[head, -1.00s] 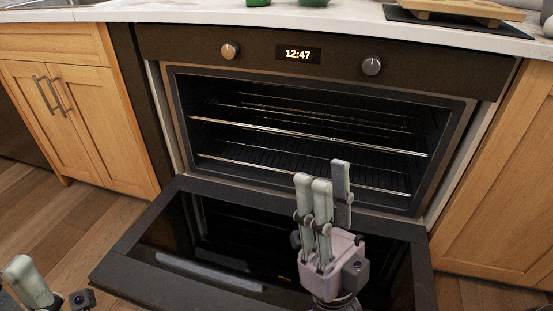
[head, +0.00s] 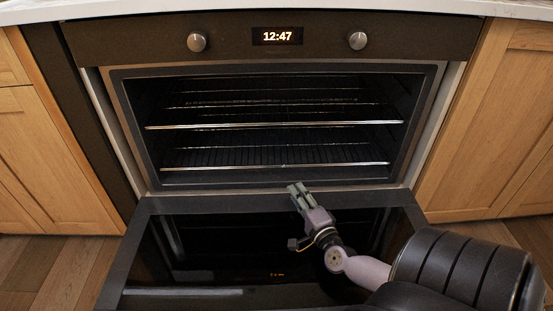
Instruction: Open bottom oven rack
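The oven (head: 117,88) stands open with its door (head: 150,205) folded down flat toward me. Inside, the bottom rack (head: 275,166) sits low in the cavity with a bright front bar, pushed in. An upper rack (head: 275,125) is above it, also inside. My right gripper (head: 297,190) is over the inner part of the lowered door, just in front of the cavity opening and below the bottom rack's front bar. Its fingers point up and away, close together, with nothing seen between them; their exact gap is unclear. My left gripper is out of view.
Wooden cabinets (head: 490,130) flank the oven on the right, with more cabinets (head: 50,160) on the left. A pale counter (head: 270,8) runs above. The oven has two knobs and a clock display (head: 277,36). Wood floor (head: 50,270) shows beside the door.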

